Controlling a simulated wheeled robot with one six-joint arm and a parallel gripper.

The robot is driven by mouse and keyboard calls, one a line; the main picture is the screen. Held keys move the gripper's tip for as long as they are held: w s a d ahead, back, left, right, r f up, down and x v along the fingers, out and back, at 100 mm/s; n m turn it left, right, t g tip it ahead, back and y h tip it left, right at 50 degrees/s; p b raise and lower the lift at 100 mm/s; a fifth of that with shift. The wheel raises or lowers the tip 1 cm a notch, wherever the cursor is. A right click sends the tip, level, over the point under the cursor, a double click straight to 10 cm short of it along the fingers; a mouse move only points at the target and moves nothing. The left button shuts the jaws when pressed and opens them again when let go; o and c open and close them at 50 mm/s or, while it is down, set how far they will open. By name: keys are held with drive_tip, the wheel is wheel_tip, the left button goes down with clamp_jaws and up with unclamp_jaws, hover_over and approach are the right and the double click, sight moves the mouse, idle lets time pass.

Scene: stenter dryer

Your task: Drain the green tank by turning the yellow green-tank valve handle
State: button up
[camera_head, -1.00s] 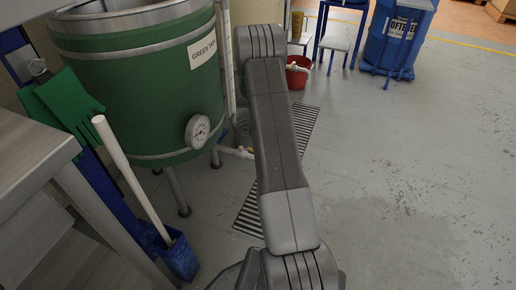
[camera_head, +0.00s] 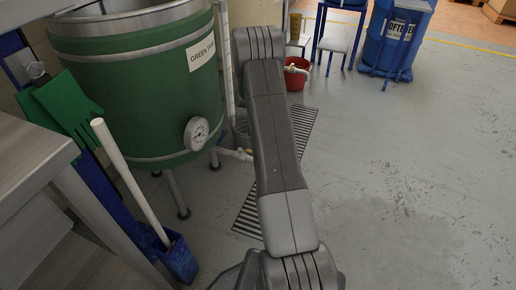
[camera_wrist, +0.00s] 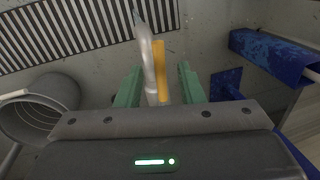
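The green tank (camera_head: 130,95) stands at the left in the head view, with a round dial on its side and a "GREEN TANK" label. A white drain pipe (camera_head: 237,154) comes out low beside it. In the wrist view the yellow valve handle (camera_wrist: 159,70) lies along the white pipe (camera_wrist: 146,55). My gripper (camera_wrist: 160,85) has its green fingers apart, one on each side of the pipe and handle. I cannot tell whether a finger touches the handle. In the head view my arm hides the gripper and the handle.
A floor grate (camera_head: 247,215) runs beside the tank, and a grey bucket (camera_wrist: 40,108) is at the left in the wrist view. A steel table (camera_head: 35,165) and a blue dustpan (camera_head: 178,260) stand at the near left.

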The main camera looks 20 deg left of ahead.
wheel_tip(320, 180, up, 13)
drive_tip(key=w+p, duration=0.2)
drive_tip(key=p, duration=0.1)
drive_tip(key=shift+w+d+r, duration=0.15)
drive_tip(key=shift+w+d, duration=0.1)
drive_tip(key=shift+w, duration=0.05)
idle(5.4)
